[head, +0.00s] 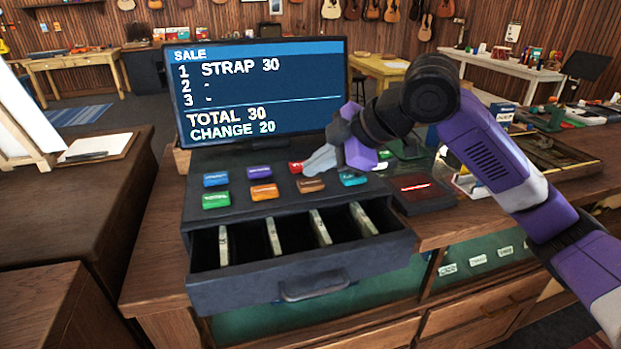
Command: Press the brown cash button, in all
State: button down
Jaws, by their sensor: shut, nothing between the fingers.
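The brown cash button (311,185) is in the front row of the register's (238,172) keys, between an orange and a teal button. My gripper (308,172) is shut, with its grey fingertips just above and behind the brown button; I cannot tell whether they touch it. The screen (262,92) reads SALE, STRAP 30, TOTAL 30, CHANGE 20. The cash drawer (303,289) is open, with upright dividers or notes inside.
Blue (215,179), purple (259,172), green (216,200), orange (264,192) and teal (352,178) buttons surround the brown one. A dark pad with a red line (414,188) sits right of the register. The open drawer juts out in front.

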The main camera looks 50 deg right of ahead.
aim_at(315, 184)
jog(key=shift+r, duration=0.1)
notch_tip(315, 184, up, 5)
jog(key=p, duration=0.4)
dwell(0.4)
dwell(0.8)
